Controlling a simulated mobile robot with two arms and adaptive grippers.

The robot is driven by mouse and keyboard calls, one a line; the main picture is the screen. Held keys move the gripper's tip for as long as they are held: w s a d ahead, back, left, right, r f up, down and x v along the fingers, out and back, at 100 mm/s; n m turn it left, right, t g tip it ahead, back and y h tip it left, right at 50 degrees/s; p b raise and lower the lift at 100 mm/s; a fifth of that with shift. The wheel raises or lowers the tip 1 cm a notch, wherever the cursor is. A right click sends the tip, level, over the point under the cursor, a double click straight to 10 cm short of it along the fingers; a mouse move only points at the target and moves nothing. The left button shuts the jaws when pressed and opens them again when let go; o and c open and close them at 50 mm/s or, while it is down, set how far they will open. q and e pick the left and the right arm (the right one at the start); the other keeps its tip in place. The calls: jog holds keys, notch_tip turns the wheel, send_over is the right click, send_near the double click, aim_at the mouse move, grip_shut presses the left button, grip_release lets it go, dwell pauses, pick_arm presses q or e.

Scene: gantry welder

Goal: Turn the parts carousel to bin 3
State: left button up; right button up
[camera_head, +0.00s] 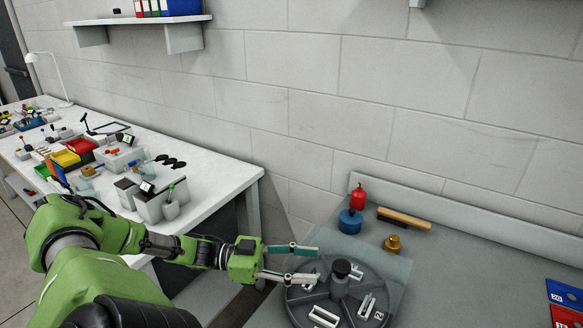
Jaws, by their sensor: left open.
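The parts carousel (290,312) is a dark grey round tray with dividers, at the bottom right of centre on the grey bench. A black knob (342,268) stands up at its hub. Small light metal parts lie in its compartments, and a label reading 2 (378,316) shows at its front right. My left gripper (318,265) is open, its two fingers pointing right over the carousel's far left rim, with the knob just beyond the fingertips. The fingers look apart from the knob. The carousel's front edge is cut off by the frame. My right gripper is not in view.
Behind the carousel are a red container (358,197), a blue round item (350,221), a brass piece (392,244) and a wooden-handled brush (404,218). Blue (565,296) and red (567,317) items lie far right. A cluttered white table (222,177) stands left. The bench's right middle is clear.

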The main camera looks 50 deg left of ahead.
pick_arm(q)
jog(key=shift+v, duration=1.6)
